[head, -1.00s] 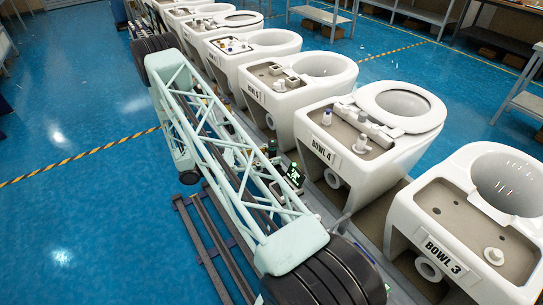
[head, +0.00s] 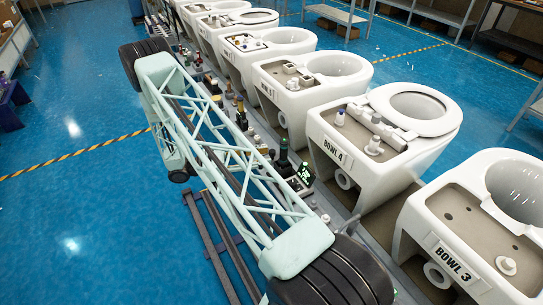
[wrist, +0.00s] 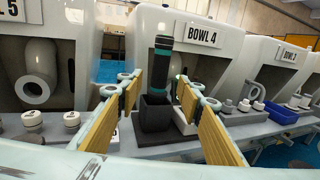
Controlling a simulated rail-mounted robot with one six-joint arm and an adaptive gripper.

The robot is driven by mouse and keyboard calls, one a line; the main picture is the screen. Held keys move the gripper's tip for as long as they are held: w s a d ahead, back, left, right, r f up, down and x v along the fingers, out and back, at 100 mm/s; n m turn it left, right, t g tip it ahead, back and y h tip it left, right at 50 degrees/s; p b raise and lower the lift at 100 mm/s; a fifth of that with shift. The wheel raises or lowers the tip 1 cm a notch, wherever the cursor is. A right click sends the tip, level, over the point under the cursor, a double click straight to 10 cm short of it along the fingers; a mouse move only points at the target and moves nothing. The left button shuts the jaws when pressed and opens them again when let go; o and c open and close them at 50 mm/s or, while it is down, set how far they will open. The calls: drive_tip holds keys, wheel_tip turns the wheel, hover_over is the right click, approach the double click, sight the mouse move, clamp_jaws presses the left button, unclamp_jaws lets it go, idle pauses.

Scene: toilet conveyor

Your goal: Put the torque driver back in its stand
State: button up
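The torque driver (wrist: 163,62) is a dark cylinder with teal bands. In the wrist view it stands upright, its lower end hidden in a black box-shaped stand (wrist: 155,113) in front of Bowl 4. In the head view a dark upright thing (head: 284,155), seemingly the driver in its stand, shows beside my arm. My gripper (wrist: 160,97) has yellow-padded fingers spread wide to the left and right of the driver and stand. No finger touches the driver visibly; how far beyond the fingertips it stands I cannot tell. My gripper is not discernible in the head view.
A lit green display (head: 305,173) is close by. White fittings (wrist: 72,119) and a blue tray (wrist: 280,112) line the bench. The Bowl 4 toilet (head: 340,150) rises behind.

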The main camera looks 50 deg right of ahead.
drive_tip(key=shift+v, duration=1.75)
drive_tip(key=shift+r, duration=0.1)
drive_tip(key=s+a+r+m+t+y, duration=0.1)
drive_tip(key=a+r+m+y, duration=0.1)
drive_tip(key=a+r, duration=0.5)
drive_tip(key=s+a+r+m+t+y, duration=0.1)
drive_tip(key=a+r+m+t+y, duration=0.15)
drive_tip(key=r, duration=0.95)
drive_tip(key=s+a+r+m+t+y, duration=0.1)
drive_tip(key=s+a+r+y, duration=0.1)
drive_tip(key=a+r, duration=0.5)
drive_tip(key=s+a+r+m+t+y, duration=0.4)
drive_tip(key=s+a+r+t+y, duration=0.3)
drive_tip(key=s+a+r, duration=1.4)
drive_tip(key=shift+a+t, duration=1.7)
drive_tip(key=shift+t, duration=0.65)
